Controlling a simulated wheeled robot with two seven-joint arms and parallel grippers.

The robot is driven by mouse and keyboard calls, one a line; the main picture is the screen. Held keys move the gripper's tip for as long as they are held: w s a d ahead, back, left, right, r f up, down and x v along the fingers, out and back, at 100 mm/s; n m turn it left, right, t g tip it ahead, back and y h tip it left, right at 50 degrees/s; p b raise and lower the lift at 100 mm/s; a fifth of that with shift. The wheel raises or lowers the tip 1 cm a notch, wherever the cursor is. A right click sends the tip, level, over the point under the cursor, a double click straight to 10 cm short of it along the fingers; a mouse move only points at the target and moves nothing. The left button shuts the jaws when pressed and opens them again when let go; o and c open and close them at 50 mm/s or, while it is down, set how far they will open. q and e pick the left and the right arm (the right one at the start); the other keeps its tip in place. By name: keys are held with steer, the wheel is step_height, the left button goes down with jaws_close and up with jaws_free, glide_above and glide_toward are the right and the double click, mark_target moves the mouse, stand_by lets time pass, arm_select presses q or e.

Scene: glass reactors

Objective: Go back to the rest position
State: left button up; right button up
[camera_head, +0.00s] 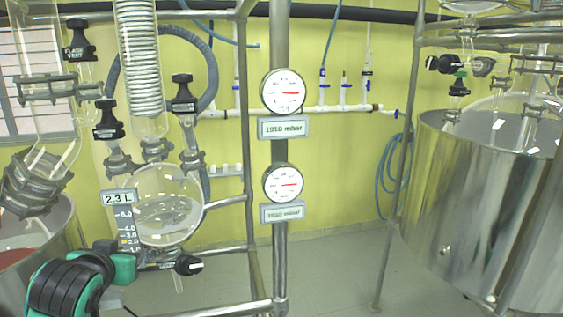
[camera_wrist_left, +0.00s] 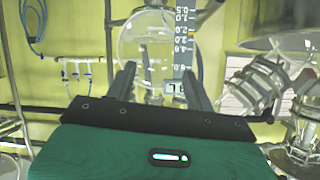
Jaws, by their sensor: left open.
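My left gripper (camera_wrist_left: 158,78) is open in the left wrist view, its two dark fingers spread apart with nothing held between them. A round glass flask (camera_wrist_left: 147,40) shows beyond the fingertips. In the head view my green and black left arm comes in at the lower left, in front of the glass flask (camera_head: 168,212), which holds some clear liquid. A black valve handle (camera_head: 188,265) sits under the flask, to the right of my left gripper. Whether the gripper touches anything there I cannot tell. My right gripper is in neither view.
A level scale with a 2.3 L display (camera_head: 118,197) stands beside the flask. Two gauges (camera_head: 284,91) hang on a steel post (camera_head: 280,240). Steel frame bars run beside the flask. A large steel vessel (camera_head: 470,200) stands at the right. The floor (camera_head: 335,270) between is clear.

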arm_select(q)
steer(key=s+d+f+g+h, duration=0.1)
steer(key=s+d+f+g, duration=0.1)
steer(key=s+f, duration=0.35)
steer(key=s+d+f+m+g, duration=0.1)
steer(key=s+d+f, duration=0.15)
steer(key=f, duration=0.65)
steer(key=s+d+f+g+h, duration=0.15)
steer(key=s+f, duration=0.25)
steer(key=f, duration=0.4)
steer(key=s+d+f+m+g, duration=0.1)
steer(key=s+d+f+g, duration=0.1)
steer(key=s+f, duration=0.55)
steer(key=s+d+f+g, duration=0.2)
steer(key=s+f+g, duration=0.15)
steer(key=s, duration=0.75)
step_height(320, 180, down, 31)
steer(key=s+a+f+g, duration=0.1)
steer(key=s+a+f, duration=0.1)
steer(key=s+f, duration=0.7)
steer(key=s+a+f, duration=0.1)
steer(key=s+f, duration=0.9)
steer(key=shift+a+f+m+g, duration=0.25)
steer(key=shift+a+m+g, duration=0.05)
steer(key=shift+a+g, duration=0.1)
